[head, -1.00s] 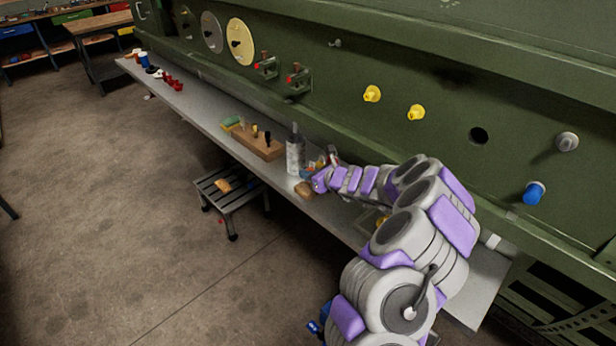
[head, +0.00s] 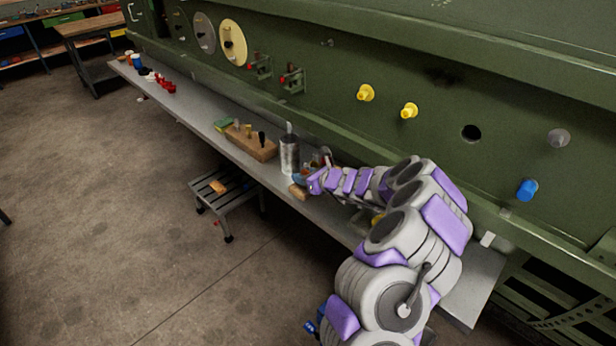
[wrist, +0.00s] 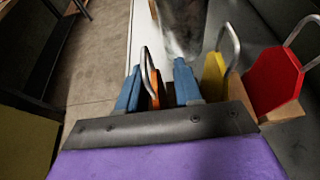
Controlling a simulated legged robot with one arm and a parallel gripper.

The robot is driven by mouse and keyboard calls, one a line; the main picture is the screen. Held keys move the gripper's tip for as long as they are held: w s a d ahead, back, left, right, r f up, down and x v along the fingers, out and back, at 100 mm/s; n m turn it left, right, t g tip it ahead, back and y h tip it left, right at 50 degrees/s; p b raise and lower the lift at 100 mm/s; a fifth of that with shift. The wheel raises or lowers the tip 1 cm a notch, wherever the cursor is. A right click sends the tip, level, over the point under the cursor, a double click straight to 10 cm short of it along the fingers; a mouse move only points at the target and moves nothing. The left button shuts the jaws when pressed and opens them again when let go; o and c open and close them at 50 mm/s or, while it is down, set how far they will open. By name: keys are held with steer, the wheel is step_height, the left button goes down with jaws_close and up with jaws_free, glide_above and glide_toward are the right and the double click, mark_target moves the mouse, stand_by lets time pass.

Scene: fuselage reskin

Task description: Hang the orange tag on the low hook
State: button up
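The orange tag (wrist: 154,92) with its wire loop stands between the two blue fingers of my gripper (wrist: 157,82) in the wrist view. The fingers are apart, one on each side of the tag, with a gap visible on the right side. Its lower part is hidden behind the gripper body. In the head view my gripper (head: 300,179) is low over the bench, beside the metal can, and the orange tag cannot be made out there. I cannot tell which fitting is the low hook.
A yellow tag (wrist: 214,76) and a red tag (wrist: 273,80) stand just right of my gripper. A metal can (head: 289,156) and a wooden tool block (head: 252,143) are on the bench (head: 195,112). The green fuselage panel (head: 395,70) rises behind. A step stool (head: 228,196) stands in front.

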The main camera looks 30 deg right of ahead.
steer(key=shift+f, duration=0.1)
steer(key=shift+s+d+b, duration=0.1)
steer(key=shift+b, duration=0.25)
steer(key=p+v, duration=0.5)
steer(key=v, duration=1.2)
steer(key=s+a+r+n+g+y, duration=0.1)
steer(key=a+r+n+y, duration=0.1)
steer(key=a+r+n, duration=0.3)
steer(key=s+a+r+n+g+y, duration=0.1)
steer(key=a+r+n+g, duration=0.15)
steer(key=a, duration=0.55)
steer(key=a+r+n+g+y, duration=0.1)
steer(key=a+r+n+y, duration=0.1)
steer(key=a+n, duration=0.3)
steer(key=s+a+r+n+g, duration=0.2)
steer(key=s+a+n+g, duration=0.3)
steer(key=s+a+n, duration=0.5)
steer(key=s+a+n+g+h, duration=0.3)
steer(key=s+a, duration=0.2)
steer(key=s, duration=0.4)
steer(key=s+d+n+g+h, duration=0.1)
steer(key=s+d+n+h, duration=0.2)
steer(key=s, duration=0.4)
steer(key=s+d+f+n+g+h, duration=0.1)
steer(key=s+d+n+h, duration=0.2)
steer(key=s+d, duration=0.2)
steer(key=s, duration=0.3)
steer(key=shift+s+d+h, duration=0.25)
steer(key=shift+s+h, duration=0.05)
